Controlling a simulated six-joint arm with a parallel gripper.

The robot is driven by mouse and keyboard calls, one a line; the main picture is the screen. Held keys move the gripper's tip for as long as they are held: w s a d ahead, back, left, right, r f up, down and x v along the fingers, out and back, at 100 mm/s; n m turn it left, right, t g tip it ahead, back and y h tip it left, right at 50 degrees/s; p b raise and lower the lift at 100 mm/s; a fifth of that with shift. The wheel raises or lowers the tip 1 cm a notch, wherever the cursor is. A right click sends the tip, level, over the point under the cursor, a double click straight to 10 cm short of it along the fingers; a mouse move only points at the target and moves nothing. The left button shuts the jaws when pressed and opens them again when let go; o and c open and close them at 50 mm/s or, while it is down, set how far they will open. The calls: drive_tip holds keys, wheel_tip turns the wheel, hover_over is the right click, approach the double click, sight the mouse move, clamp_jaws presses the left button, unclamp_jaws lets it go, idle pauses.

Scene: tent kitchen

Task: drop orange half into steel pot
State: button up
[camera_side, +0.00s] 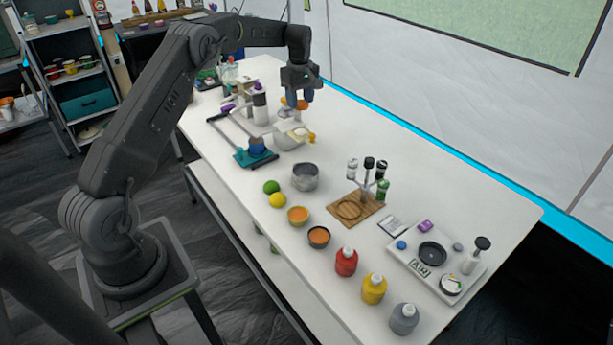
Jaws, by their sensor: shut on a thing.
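A white bowl (288,136) sits below my gripper, with a blue-teal tray (255,158) beside it. A wooden board with shakers (350,210) stands right of the pot.

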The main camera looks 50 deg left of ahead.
idle(0.3)
drive_tip(key=s+d+f, duration=0.1)
drive_tip(key=s+d, duration=0.2)
drive_tip(key=d, duration=0.4)
drive_tip(key=s+d, duration=0.4)
drive_tip(key=d, duration=0.3)
wheel_tip(320, 180, down, 6)
drive_tip(key=shift+a, duration=0.15)
drive_tip(key=shift+f, duration=0.1)
drive_tip(key=o, duration=0.9)
drive_tip(key=shift+c, duration=0.2)
